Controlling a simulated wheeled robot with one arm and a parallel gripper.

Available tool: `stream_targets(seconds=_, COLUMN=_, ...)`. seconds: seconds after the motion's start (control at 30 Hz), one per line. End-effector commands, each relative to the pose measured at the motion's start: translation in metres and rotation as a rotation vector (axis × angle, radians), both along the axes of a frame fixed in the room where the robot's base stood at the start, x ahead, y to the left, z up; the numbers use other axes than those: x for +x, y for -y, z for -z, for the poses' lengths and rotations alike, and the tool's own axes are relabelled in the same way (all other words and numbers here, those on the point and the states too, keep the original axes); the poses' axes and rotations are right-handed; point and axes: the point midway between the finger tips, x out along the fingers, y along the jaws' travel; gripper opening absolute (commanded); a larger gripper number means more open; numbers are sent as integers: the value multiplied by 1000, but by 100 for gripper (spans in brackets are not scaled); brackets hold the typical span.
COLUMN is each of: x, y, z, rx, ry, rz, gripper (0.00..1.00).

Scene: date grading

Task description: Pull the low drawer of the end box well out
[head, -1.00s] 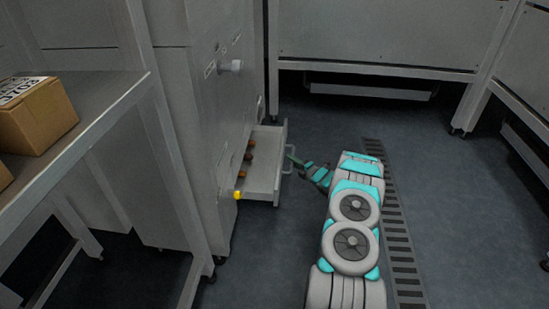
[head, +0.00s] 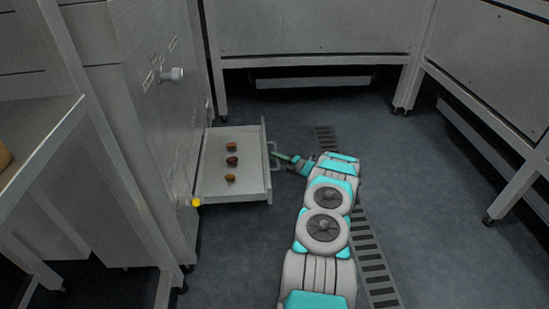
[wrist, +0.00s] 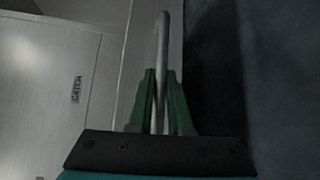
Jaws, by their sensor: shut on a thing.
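The low drawer (head: 240,196) of the grey metal end box (head: 150,130) stands well out from the box front in the head view. Three brown dates (head: 231,161) lie in a row on its floor. My gripper (head: 283,157) is at the drawer's front, at the right end of the drawer. In the wrist view its two green fingers (wrist: 160,95) are shut on the drawer's bar handle (wrist: 163,40). A label reading "CATCH" (wrist: 77,90) shows on a pale panel at the left of the wrist view.
A yellow knob (head: 196,202) is by the drawer's near corner, and a pale round knob (head: 173,74) sits higher on the box. A metal table (head: 40,140) stands at left.

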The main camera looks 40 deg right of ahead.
Motion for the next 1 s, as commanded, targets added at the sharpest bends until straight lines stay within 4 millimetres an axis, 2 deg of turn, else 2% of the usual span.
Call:
stream_targets(seconds=0.17, x=0, y=0, z=1, rx=-1, ry=-2, rz=1, gripper=0)
stream_targets(seconds=0.2, x=0, y=0, z=1, rx=-1, ry=-2, rz=1, gripper=21)
stream_targets(seconds=0.43, x=0, y=0, z=0, rx=0, ry=-1, rz=1, gripper=47)
stream_targets(seconds=0.77, x=-4, y=1, z=-1, rx=1, ry=-1, rz=1, gripper=47)
stream_targets(seconds=1.0, x=-38, y=9, z=-8, rx=-1, ry=1, rz=3, gripper=47)
